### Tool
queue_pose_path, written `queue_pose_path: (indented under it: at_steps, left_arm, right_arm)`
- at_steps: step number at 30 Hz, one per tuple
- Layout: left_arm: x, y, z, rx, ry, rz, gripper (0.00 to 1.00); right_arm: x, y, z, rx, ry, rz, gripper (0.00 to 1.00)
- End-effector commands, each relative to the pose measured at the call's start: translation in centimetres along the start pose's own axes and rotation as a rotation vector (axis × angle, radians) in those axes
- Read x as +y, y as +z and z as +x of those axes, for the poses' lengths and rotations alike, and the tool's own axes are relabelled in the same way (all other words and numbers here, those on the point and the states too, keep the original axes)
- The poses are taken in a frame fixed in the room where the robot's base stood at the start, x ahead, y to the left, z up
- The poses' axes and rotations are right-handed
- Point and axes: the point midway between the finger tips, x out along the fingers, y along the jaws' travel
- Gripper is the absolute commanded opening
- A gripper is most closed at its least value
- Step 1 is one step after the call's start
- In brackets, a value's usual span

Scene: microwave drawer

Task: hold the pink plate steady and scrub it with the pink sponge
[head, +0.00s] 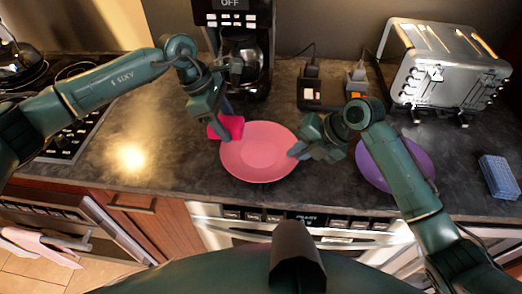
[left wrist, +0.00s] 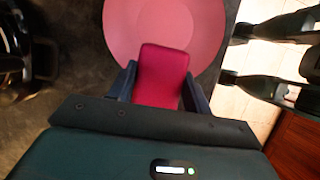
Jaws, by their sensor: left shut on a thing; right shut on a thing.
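The round pink plate (head: 262,155) lies on the dark counter in the middle of the head view. The pink sponge (head: 232,124) is a deeper red-pink block at the plate's upper left edge. My left gripper (head: 222,118) is shut on the sponge. In the left wrist view, the sponge (left wrist: 163,72) sits between the two fingers (left wrist: 158,85) and overlaps the plate (left wrist: 195,22); whether it touches the plate is unclear. My right gripper (head: 298,150) is at the plate's right edge and shut on that rim. Its fingertips are partly hidden by the hand.
A purple plate (head: 412,161) lies right of the pink plate, partly behind my right arm. A blue sponge (head: 499,177) is at the far right. A toaster (head: 440,72), power outlets (head: 325,92) and a coffee maker (head: 240,50) stand behind. The stove (head: 60,130) is left; counter between is clear.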

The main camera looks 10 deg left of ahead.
Motion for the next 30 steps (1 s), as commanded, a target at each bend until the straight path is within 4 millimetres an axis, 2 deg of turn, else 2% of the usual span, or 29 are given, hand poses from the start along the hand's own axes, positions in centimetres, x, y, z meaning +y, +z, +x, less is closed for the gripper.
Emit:
queue_pose_path:
  at_steps: [7,8,17,26,30]
  left_arm:
    - [0.0,0.0,0.0,0.0,0.0,0.0,0.31]
    - [0.0,0.0,0.0,0.0,0.0,0.0,0.31]
    - [0.0,0.0,0.0,0.0,0.0,0.0,0.31]
    - [0.0,0.0,0.0,0.0,0.0,0.0,0.31]
    - [0.0,0.0,0.0,0.0,0.0,0.0,0.31]
  right_arm:
    - [-0.3,-0.1,0.2,0.004,-0.008,0.001,0.0]
    - [-0.3,-0.1,0.2,0.004,-0.008,0.001,0.12]
    - [-0.2,0.0,0.1,0.002,-0.005,0.001,0.37]
    - [-0.3,0.0,-0.1,0.001,-0.007,0.002,0.37]
    - [-0.2,0.1,-1.8,-0.003,-0.005,0.0,0.37]
